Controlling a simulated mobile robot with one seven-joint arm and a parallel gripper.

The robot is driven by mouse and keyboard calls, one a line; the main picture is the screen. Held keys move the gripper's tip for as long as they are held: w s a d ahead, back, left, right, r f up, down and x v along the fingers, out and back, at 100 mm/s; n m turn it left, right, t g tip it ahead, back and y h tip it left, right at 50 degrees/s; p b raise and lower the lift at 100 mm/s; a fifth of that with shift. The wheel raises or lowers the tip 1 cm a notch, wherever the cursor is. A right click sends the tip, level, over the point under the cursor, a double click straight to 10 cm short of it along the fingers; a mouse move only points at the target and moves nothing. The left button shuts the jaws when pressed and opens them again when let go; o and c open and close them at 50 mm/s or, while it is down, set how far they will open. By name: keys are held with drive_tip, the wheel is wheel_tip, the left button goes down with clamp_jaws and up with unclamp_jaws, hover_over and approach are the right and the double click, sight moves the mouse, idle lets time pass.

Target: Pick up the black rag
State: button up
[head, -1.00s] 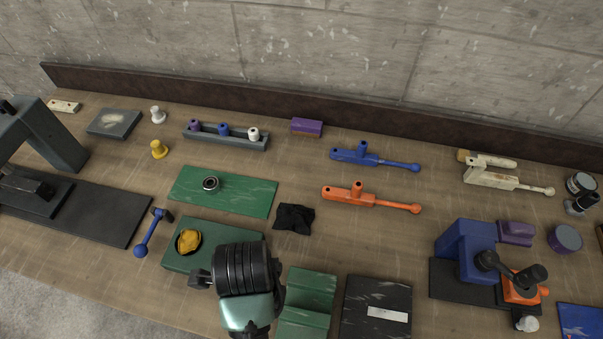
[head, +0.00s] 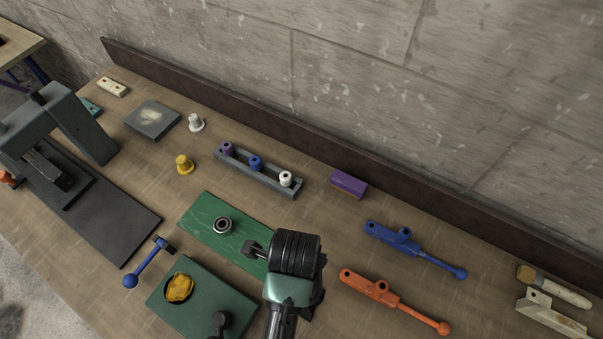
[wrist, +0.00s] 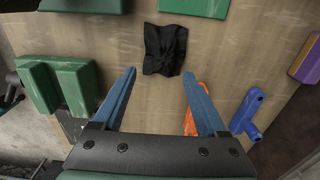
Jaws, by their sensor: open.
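The black rag (wrist: 165,48) lies crumpled flat on the wooden bench in the wrist view, at upper middle. My gripper (wrist: 158,76) is open, its two blue fingers spread wide with nothing between them. The rag lies just beyond the fingertips, roughly in line with the gap. In the head view my wrist and arm cover most or all of the rag's place, right of the green plate (head: 202,211), and the fingers cannot be made out.
An orange clamp handle (head: 385,295) and a blue one (head: 405,243) lie to the right. A grey rack (head: 250,178) with several small knobs and a purple block (head: 348,184) stand behind. A green block (head: 225,297) with yellow cloth is at front left.

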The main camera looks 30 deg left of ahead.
wheel_tip(320, 180, down, 2)
drive_tip(key=shift+f, duration=0.25)
drive_tip(key=shift+w+f+p, duration=0.25)
drive_tip(key=shift+f+p, duration=0.1)
drive_tip(key=shift+f, duration=1.15)
drive_tip(key=shift+w+f+p, duration=0.2)
drive_tip(key=shift+f+p, duration=0.1)
drive_tip(key=shift+f, duration=1.15)
drive_tip(key=shift+c, duration=0.2)
clamp_jaws()
